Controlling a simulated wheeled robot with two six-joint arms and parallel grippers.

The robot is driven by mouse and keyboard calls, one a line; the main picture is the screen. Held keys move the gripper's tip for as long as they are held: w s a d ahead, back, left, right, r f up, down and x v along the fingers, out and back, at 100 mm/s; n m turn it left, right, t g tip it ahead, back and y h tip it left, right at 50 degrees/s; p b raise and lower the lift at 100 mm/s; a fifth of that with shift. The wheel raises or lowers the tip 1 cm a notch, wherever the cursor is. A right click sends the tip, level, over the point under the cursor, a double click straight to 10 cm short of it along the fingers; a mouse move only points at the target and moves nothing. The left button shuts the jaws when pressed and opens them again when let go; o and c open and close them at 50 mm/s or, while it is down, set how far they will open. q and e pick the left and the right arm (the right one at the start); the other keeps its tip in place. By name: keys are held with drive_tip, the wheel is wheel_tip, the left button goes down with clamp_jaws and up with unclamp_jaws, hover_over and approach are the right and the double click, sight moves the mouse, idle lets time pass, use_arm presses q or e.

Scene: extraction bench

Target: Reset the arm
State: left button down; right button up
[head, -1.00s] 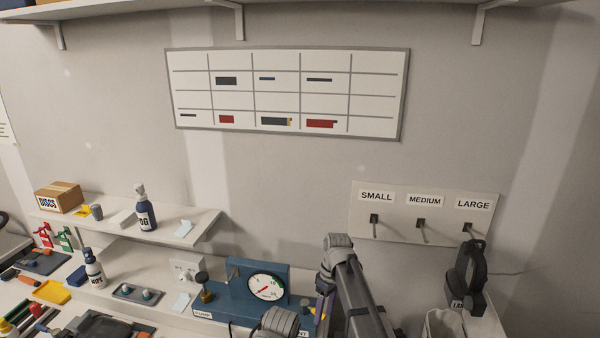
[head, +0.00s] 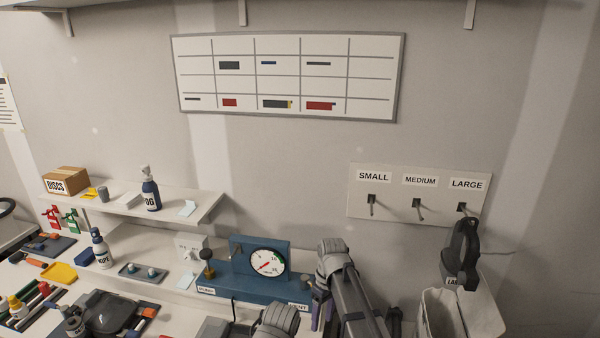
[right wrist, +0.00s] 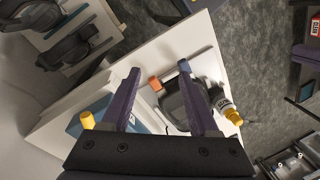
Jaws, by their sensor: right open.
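My right arm (head: 350,285) rises from the bottom of the head view, in front of the wall and right of the blue gauge unit (head: 262,285). The purple fingers of my right gripper (head: 320,312) show small beside that unit's right end, partly hidden by the arm. In the right wrist view, the right gripper (right wrist: 163,97) has its two purple fingers spread, with nothing held between them. Beyond the fingers lie the white bench (right wrist: 165,48) and a dark device (right wrist: 176,104). My left gripper is not in sight.
A dark object (head: 462,252) hangs under the LARGE label on the hook panel (head: 395,208); the other two hooks are empty. An open pale bin (head: 442,312) stands below. Left are a shelf (head: 205,206), bottles and tools.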

drive_tip(key=s+f+m+t+h+b, duration=0.1)
drive_tip(key=s+f+m+b, duration=0.4)
drive_tip(key=s+f+b, duration=0.9)
drive_tip(key=s+f+h, duration=0.1)
drive_tip(key=s, duration=0.3)
drive_tip(key=shift+s+a+f+b, duration=0.15)
drive_tip(key=shift+s+f+b, duration=0.15)
drive_tip(key=shift+f+b, duration=0.1)
